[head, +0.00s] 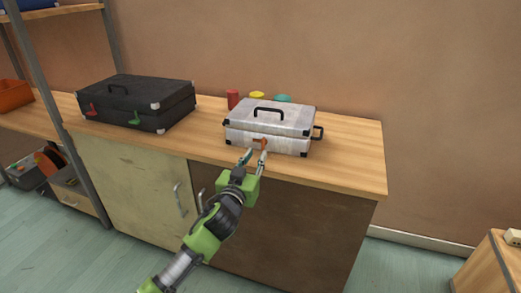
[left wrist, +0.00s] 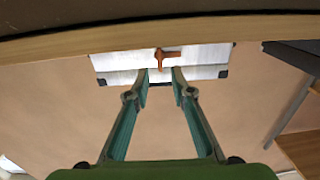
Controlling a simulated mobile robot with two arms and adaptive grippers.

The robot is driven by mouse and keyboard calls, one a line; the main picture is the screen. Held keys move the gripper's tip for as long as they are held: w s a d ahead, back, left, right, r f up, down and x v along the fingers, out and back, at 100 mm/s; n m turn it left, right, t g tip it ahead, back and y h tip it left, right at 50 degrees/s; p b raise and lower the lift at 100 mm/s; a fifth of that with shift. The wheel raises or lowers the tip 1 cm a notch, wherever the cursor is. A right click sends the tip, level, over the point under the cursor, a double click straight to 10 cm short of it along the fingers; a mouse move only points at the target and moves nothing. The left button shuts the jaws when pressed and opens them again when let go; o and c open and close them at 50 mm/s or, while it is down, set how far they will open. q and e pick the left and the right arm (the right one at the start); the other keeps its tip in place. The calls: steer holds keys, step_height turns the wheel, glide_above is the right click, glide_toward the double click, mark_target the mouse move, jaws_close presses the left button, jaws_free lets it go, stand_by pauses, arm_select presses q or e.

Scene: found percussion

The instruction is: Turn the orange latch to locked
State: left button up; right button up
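The orange latch (head: 263,143) is on the front of a closed silver case (head: 292,146) on the wooden counter. In the left wrist view the orange latch (left wrist: 160,60) has an upright part and a short arm pointing to the right, and the silver case (left wrist: 120,62) lies across the top. My left gripper (head: 256,154) is just in front of the case. Its two fingers (left wrist: 160,76) are apart with nothing between them, and the latch shows just beyond the tips. I cannot tell whether a finger touches it. My right gripper is not in view.
A black case (head: 135,97) with red (head: 91,112) and green (head: 136,118) latches stands left on the counter (head: 345,168). A red can (head: 232,99), a yellow item (head: 257,95) and a teal item (head: 283,98) are behind the silver case. The counter's right end is clear.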

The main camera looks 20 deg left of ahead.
mark_target(262, 145)
arm_select(q)
steer(key=shift+w+b, duration=0.35)
steer(key=shift+w, duration=2.5)
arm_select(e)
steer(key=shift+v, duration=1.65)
arm_select(q)
jaws_close()
